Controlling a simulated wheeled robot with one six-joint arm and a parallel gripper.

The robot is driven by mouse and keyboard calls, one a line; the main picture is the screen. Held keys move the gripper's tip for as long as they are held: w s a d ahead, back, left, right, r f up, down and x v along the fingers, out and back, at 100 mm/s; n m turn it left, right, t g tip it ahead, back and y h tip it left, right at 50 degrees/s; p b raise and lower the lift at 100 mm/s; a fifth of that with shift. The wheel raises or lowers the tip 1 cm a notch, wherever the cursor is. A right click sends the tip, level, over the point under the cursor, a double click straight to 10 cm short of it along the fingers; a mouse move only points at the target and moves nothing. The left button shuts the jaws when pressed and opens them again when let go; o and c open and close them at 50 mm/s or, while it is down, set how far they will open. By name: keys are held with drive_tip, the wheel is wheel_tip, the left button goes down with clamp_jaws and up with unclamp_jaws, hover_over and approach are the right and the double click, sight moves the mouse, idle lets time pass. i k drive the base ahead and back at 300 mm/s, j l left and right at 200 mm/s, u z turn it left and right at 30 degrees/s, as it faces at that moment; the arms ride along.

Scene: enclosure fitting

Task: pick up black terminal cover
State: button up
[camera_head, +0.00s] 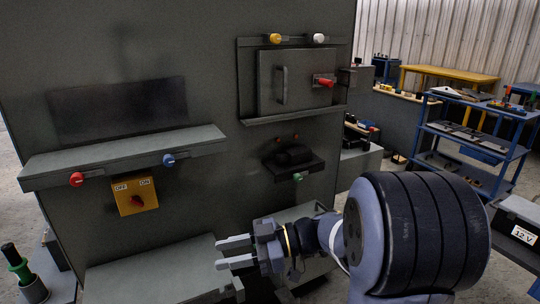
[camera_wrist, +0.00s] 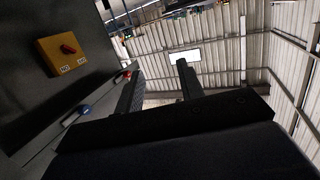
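A black block-like piece that looks like the terminal cover (camera_head: 293,155) rests on a small dark shelf (camera_head: 285,174) on the cabinet front, in the head view. My gripper (camera_head: 226,253) is below and to the left of that shelf, well apart from it, with its fingers pointing left. The two fingers are spread with an empty gap between them. The fingers also show in the wrist view (camera_wrist: 158,82), with nothing between them. The black piece is not visible in the wrist view.
Above the small shelf is a panel door with a handle (camera_head: 282,85) and a red knob (camera_head: 323,80). A long ledge (camera_head: 120,157) and a yellow OFF/ON switch box (camera_head: 135,195) are left. A grey bench surface (camera_head: 150,275) lies low in front.

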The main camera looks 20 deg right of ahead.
sight(292, 156)
drive_tip(key=i+l+u, duration=0.1)
drive_tip(key=l, duration=0.3)
drive_tip(key=i+l+u, duration=0.15)
drive_tip(key=l, duration=0.25)
drive_tip(key=i+l+u, duration=0.1)
drive_tip(key=l, duration=0.35)
drive_tip(key=i+l+u, duration=0.15)
drive_tip(key=l, duration=0.3)
drive_tip(key=l+u, duration=0.1)
drive_tip(key=l, duration=0.3)
drive_tip(key=i+l, duration=0.25)
drive_tip(key=l, duration=0.15)
drive_tip(key=i+l, duration=0.25)
drive_tip(key=l, duration=0.2)
drive_tip(key=i+l, duration=0.3)
drive_tip(key=l, duration=0.1)
